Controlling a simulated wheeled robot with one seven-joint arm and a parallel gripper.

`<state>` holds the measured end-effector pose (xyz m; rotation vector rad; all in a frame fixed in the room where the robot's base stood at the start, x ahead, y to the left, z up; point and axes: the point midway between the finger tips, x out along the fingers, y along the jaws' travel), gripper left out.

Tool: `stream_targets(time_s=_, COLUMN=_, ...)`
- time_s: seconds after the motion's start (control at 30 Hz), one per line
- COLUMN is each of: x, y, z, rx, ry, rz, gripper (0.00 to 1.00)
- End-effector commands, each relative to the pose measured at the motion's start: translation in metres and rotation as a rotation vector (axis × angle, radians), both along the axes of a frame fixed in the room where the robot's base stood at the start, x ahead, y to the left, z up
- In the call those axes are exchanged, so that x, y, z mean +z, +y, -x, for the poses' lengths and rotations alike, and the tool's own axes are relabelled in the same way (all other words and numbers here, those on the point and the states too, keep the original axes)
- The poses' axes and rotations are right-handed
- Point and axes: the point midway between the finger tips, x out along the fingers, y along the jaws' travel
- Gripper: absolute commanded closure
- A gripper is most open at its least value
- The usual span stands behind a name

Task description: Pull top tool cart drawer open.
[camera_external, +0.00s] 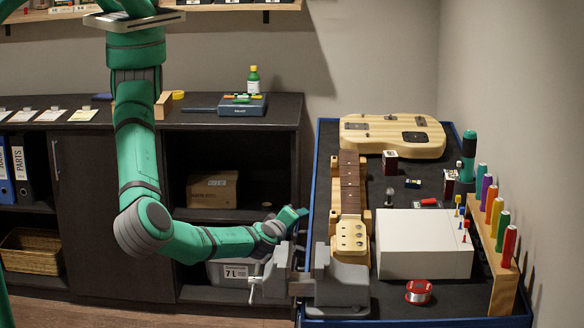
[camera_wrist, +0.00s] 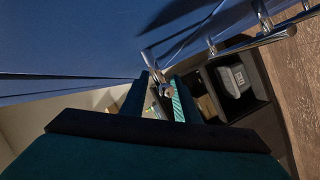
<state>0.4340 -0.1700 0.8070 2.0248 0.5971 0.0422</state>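The tool cart (camera_external: 312,190) has a blue rim and a dark top. Its drawer fronts face left and are hidden in the external view. In the wrist view, the blue cart face (camera_wrist: 75,40) fills the upper part, with thin drawer seams and silver bar handles (camera_wrist: 265,38). I cannot tell which drawer is the top one.
A guitar body (camera_external: 405,135), guitar neck (camera_external: 349,185), white box (camera_external: 425,243) and screwdriver rack (camera_external: 490,245) are on the cart. The vise juts past the cart's left edge near my forearm. A dark cabinet (camera_external: 95,185) with open shelves stands behind my arm.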

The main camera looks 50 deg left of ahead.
Motion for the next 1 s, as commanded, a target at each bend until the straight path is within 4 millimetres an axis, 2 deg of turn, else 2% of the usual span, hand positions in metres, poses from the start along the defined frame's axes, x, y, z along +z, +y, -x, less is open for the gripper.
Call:
stream_targets(time_s=0.27, x=-0.001, y=0.0, z=-0.002, rx=-0.001, ry=0.0, rz=0.0, gripper=0.72)
stream_targets(time_s=0.3, x=-0.001, y=0.001, z=-0.002, rx=-0.001, ry=0.0, rz=0.0, gripper=0.74)
stream_targets(time_s=0.4, x=-0.001, y=0.001, z=-0.002, rx=-0.001, ry=0.0, rz=0.0, gripper=0.98)
stream_targets(time_s=0.43, x=-0.001, y=0.001, z=-0.002, rx=-0.001, ry=0.0, rz=0.0, gripper=1.0)
stream_targets(time_s=0.77, x=0.0, y=0.005, z=0.003, rx=-0.001, ry=0.001, rz=0.0, gripper=1.0)
stream_targets(time_s=1.0, x=0.0, y=0.029, z=0.028, rx=-0.001, ry=0.0, rz=-0.003, gripper=1.0)
